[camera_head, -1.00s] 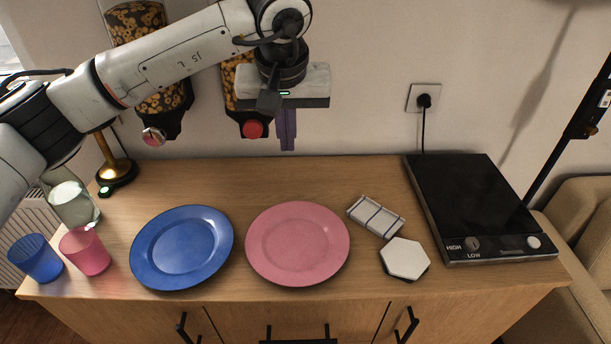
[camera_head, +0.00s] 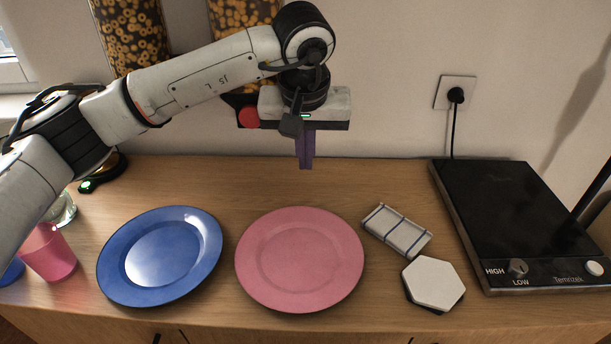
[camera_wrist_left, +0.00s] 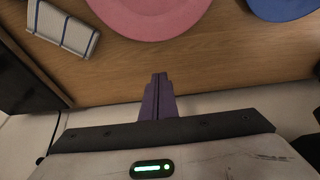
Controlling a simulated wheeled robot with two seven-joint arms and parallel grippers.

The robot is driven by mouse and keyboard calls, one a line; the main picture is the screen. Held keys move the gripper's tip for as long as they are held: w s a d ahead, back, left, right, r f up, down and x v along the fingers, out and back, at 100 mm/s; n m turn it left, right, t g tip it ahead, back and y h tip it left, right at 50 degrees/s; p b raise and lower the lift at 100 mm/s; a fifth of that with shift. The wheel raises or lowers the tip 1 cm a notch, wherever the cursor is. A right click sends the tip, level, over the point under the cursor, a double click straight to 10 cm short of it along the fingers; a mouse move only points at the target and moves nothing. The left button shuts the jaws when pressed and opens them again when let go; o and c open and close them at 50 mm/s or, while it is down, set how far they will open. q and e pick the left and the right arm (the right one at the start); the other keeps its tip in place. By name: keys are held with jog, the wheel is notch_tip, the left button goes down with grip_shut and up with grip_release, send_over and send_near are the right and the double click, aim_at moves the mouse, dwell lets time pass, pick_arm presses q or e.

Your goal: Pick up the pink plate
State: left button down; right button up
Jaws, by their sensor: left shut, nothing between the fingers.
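The pink plate (camera_head: 299,260) lies flat on the wooden counter, in the middle of the head view. In the left wrist view the pink plate (camera_wrist_left: 150,14) shows in part at the top edge. My left gripper (camera_head: 306,164) is above the back of the counter, behind the plate and apart from it. Its purple fingers point down and are shut with nothing between them; they also show in the left wrist view (camera_wrist_left: 157,80). My right gripper is not in view.
A blue plate (camera_head: 160,256) lies close on the left, with a pink cup (camera_head: 47,252) beyond it. The counter behind the pink plate is clear.

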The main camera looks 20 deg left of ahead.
pick_arm(q)
jog(key=x, duration=0.9)
jog(key=s, duration=0.1)
jog(key=s+d+p, duration=0.1)
jog(key=s, duration=0.1)
jog(key=shift+r, duration=0.15)
jog(key=shift+s, duration=0.45)
